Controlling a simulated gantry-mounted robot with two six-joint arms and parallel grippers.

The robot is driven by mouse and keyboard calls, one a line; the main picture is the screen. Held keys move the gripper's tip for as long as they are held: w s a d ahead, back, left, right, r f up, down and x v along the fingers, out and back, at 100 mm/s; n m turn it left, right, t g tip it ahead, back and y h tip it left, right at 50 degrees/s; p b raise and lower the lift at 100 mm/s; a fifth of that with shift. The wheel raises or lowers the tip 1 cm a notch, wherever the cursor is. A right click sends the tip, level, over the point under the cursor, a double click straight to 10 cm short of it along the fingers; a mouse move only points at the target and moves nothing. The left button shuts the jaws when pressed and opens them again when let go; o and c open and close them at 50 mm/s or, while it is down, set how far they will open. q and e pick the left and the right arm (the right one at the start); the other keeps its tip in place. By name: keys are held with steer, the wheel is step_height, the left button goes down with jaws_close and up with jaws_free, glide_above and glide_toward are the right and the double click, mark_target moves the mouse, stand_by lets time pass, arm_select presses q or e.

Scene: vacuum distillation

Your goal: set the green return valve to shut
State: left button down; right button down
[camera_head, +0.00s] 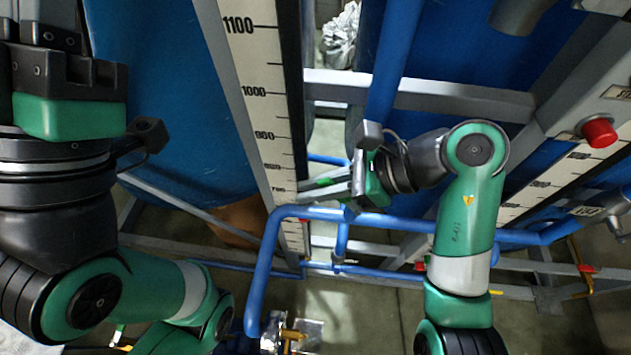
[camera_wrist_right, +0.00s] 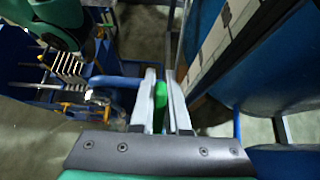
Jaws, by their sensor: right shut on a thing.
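The green return valve's handle (camera_head: 323,182) shows as a small green piece between the fingers of my right gripper (camera_head: 322,188) in the head view, beside the lower part of the scale board. In the right wrist view the green handle (camera_wrist_right: 160,97) stands lengthwise between the two grey fingers of the right gripper (camera_wrist_right: 165,95), which is shut on it. The valve body is mostly hidden by the fingers. My left gripper (camera_head: 68,75) is at the upper left of the head view; its fingertips are cut off or hidden.
A numbered scale board (camera_head: 247,85) runs down beside the right gripper. A blue pipe (camera_head: 264,272) bends just below it. Blue tanks (camera_head: 165,95) and a grey crossbar (camera_head: 420,92) surround the spot. A red knob (camera_head: 599,133) sits at the right.

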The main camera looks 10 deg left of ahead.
mark_target(332, 182)
steer(key=c, duration=0.9)
jaws_free()
steer(key=v, duration=0.5)
steer(key=shift+a, duration=0.1)
steer(key=shift+w+d+r+p, duration=0.1)
steer(key=shift+d+r+p, duration=0.65)
steer(key=shift+r+p, duration=0.35)
steer(key=p+v, duration=0.2)
steer(key=p, duration=0.1)
steer(key=p+v, duration=0.2)
steer(key=p, duration=0.2)
steer(key=shift+d+f, duration=0.25)
steer(key=shift+d, duration=0.1)
